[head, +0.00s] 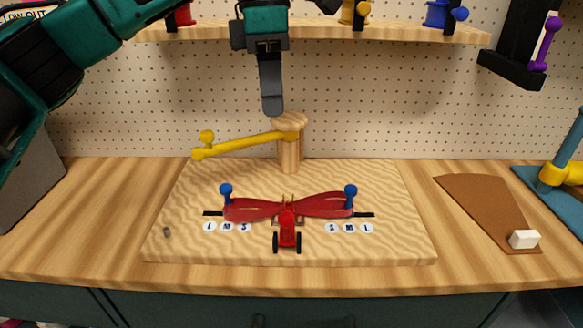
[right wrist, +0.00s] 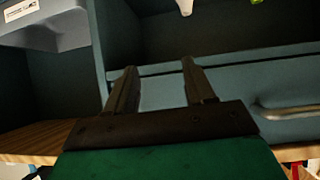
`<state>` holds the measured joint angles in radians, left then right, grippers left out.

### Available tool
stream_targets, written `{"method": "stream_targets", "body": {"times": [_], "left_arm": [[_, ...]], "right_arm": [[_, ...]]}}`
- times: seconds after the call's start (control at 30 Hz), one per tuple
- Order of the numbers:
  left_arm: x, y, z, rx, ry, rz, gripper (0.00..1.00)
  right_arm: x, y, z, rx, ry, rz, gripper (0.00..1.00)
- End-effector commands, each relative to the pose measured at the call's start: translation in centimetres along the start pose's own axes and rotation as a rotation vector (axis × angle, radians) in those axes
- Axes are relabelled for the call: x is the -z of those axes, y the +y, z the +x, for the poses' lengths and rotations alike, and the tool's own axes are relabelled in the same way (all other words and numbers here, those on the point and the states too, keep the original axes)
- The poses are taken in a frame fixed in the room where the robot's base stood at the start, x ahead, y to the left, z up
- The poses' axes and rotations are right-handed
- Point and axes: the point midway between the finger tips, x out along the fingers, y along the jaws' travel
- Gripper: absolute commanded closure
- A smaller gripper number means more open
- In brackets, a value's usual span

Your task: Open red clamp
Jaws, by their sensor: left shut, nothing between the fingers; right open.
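A red clamp-like piece (head: 288,231) with black ends stands at the front middle of a pale wooden board (head: 390,245). Behind it lies a flat red bow-shaped piece (head: 325,204), with a blue-topped peg (head: 226,191) at its left and another blue peg (head: 351,191) at its right. I cannot tell whether the clamp is open. My left gripper (head: 272,104) points down, shut and empty, above a wooden post (head: 290,150), well behind and above the clamp. My right gripper (right wrist: 157,78) is open and empty in the right wrist view, facing the teal cabinet front.
A yellow lever (head: 240,144) reaches left from the post. White lettered discs (head: 348,228) lie on the board. A brown mat (head: 485,205) with a white block (head: 524,239) lies at the right. A shelf (head: 400,32) hangs on the pegboard. A metal cabinet handle (right wrist: 287,112) shows.

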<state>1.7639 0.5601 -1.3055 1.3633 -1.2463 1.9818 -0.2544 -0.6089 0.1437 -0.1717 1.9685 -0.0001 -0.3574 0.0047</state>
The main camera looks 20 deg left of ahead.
Motion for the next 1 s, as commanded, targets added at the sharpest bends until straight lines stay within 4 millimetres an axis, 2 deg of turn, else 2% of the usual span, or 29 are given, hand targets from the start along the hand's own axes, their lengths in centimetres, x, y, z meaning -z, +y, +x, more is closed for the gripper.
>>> {"method": "stream_targets", "body": {"times": [0.33, 0.47, 0.57, 0.9, 1.0], "left_arm": [[0.0, 0.0, 0.1, 0.0, -0.001, 0.0, 1.0], [0.0, 0.0, 1.1, 0.002, 0.001, 0.0, 1.0], [0.0, 0.0, 2.6, 0.002, 0.001, 0.001, 1.0], [0.1, 0.0, 9.9, 0.003, 0.002, 0.001, 1.0], [-0.1, -1.0, 10.7, -0.001, -0.001, 0.005, 1.0]], "right_arm": [[-1.6, -0.1, -0.2, 0.001, -0.033, 0.002, 0.46], [-1.7, -0.1, -0.1, 0.001, -0.033, 0.002, 0.46], [-1.8, -0.1, 0.0, 0.001, -0.032, 0.002, 0.46], [-1.0, -0.4, 0.3, 0.01, -0.015, 0.005, 0.46], [-1.0, -0.5, 0.3, 0.012, -0.019, 0.005, 0.46]]}}
